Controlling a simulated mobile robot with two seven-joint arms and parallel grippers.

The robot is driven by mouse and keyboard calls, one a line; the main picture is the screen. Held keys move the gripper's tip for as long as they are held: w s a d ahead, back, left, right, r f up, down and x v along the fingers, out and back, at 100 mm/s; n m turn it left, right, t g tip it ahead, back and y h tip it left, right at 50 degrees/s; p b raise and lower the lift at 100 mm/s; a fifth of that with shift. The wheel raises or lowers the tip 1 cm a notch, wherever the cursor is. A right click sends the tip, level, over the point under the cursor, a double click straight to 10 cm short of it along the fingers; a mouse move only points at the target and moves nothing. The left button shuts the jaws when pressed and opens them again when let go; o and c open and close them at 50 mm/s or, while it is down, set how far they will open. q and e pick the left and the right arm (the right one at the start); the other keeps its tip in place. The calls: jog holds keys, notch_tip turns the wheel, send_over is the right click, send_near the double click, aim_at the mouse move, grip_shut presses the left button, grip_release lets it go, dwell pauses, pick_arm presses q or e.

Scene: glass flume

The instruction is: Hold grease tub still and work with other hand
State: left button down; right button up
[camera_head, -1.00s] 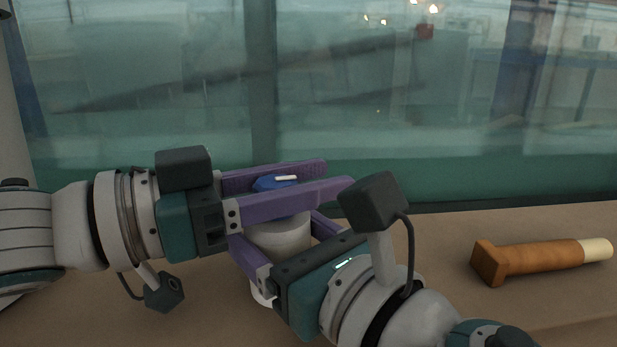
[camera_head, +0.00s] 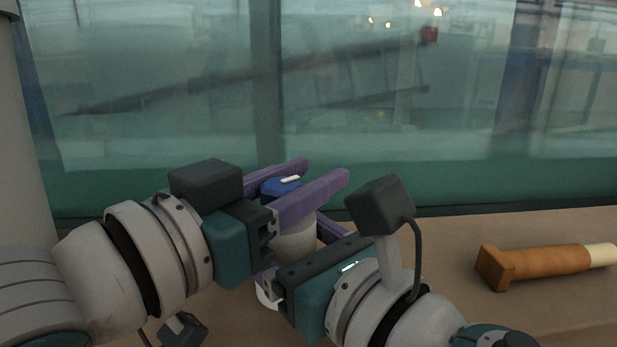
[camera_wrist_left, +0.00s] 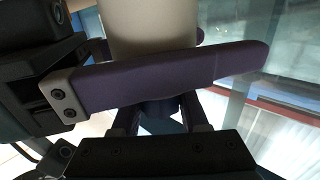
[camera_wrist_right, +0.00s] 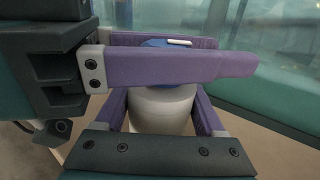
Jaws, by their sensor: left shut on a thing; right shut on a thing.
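The grease tub (camera_head: 297,242) is a white cylinder, upright at the middle of the head view. On top is a blue lid (camera_head: 277,187) with a white pointer mark. My left gripper (camera_head: 321,172) is shut on the blue lid, its purple fingers on either side. My right gripper (camera_head: 292,238) is shut on the white body below; its fingers are partly hidden behind the left hand and tub. The right wrist view shows the tub body (camera_wrist_right: 160,110) between the right fingers, with a left finger crossing in front of the lid. The left wrist view shows the tub (camera_wrist_left: 150,25) inverted.
An orange-brown handled tool (camera_head: 535,265) with a block-shaped end and pale tip lies on the brown bench (camera_head: 440,235) at right. A glass wall (camera_head: 160,130) stands behind the bench. Both wrists crowd close around the tub.

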pick_arm(q)
jog(key=shift+a+r+n+t+y, duration=0.1)
jog(key=shift+n+t+y, duration=0.4)
jog(key=shift+n+y, duration=0.1)
pick_arm(e)
jog(key=shift+s+a, duration=0.1)
jog(key=shift+a, duration=0.1)
pick_arm(q)
jog(key=shift+c, duration=2.1)
grip_release()
jog(key=shift+a, duration=0.1)
pick_arm(e)
jog(key=shift+d, duration=0.1)
pick_arm(q)
jog(key=v, duration=1.2)
pick_arm(e)
jog(key=o, duration=1.5)
jog(key=shift+d, duration=0.1)
